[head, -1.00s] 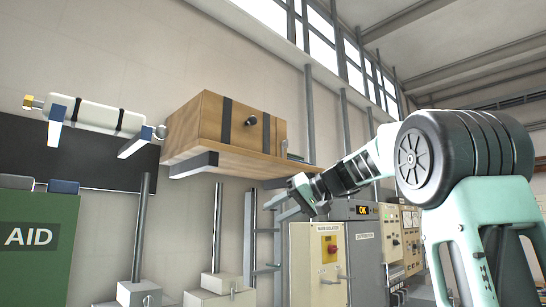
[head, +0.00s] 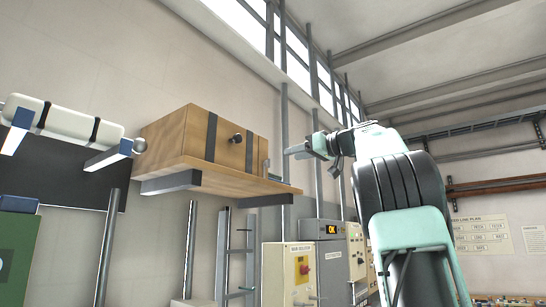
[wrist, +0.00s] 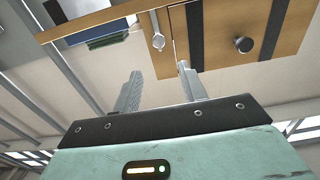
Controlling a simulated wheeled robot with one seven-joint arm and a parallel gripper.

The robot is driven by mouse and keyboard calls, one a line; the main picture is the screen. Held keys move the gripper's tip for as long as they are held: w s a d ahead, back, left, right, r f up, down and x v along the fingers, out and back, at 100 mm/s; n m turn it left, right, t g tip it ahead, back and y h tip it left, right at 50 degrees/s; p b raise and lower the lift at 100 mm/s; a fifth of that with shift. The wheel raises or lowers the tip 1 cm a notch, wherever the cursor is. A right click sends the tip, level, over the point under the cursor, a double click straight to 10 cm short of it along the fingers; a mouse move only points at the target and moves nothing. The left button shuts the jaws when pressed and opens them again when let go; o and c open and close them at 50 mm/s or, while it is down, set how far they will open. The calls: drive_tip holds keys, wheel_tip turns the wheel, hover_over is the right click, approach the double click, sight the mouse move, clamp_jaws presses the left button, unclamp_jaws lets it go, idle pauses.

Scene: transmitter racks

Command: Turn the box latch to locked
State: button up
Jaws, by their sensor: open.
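The wooden box (head: 228,152) sits on a wall shelf, with two dark straps and a dark round knob (head: 237,138) on its front. In the wrist view the box (wrist: 220,40) is at the upper right. A silver lever with a round end (wrist: 157,41), which looks like the latch, shows there beside the box's edge. My gripper (head: 287,151) is raised just right of the box. In the wrist view my gripper (wrist: 158,72) is open and empty, its fingers apart and pointing towards the lever. I cannot tell the latch's setting.
The wooden shelf (head: 240,183) juts out under the box on dark brackets. Dark blue and green flat items (wrist: 108,40) lie near the lever. A white cylinder (head: 65,120) is on a wall rack at left. Electrical cabinets (head: 290,272) stand below.

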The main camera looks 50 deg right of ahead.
drive_tip(key=w+p, duration=0.2)
drive_tip(key=w, duration=0.7)
drive_tip(key=shift+a+p, duration=0.35)
drive_tip(key=shift+p, duration=0.05)
drive_tip(key=shift+w, duration=0.1)
clamp_jaws()
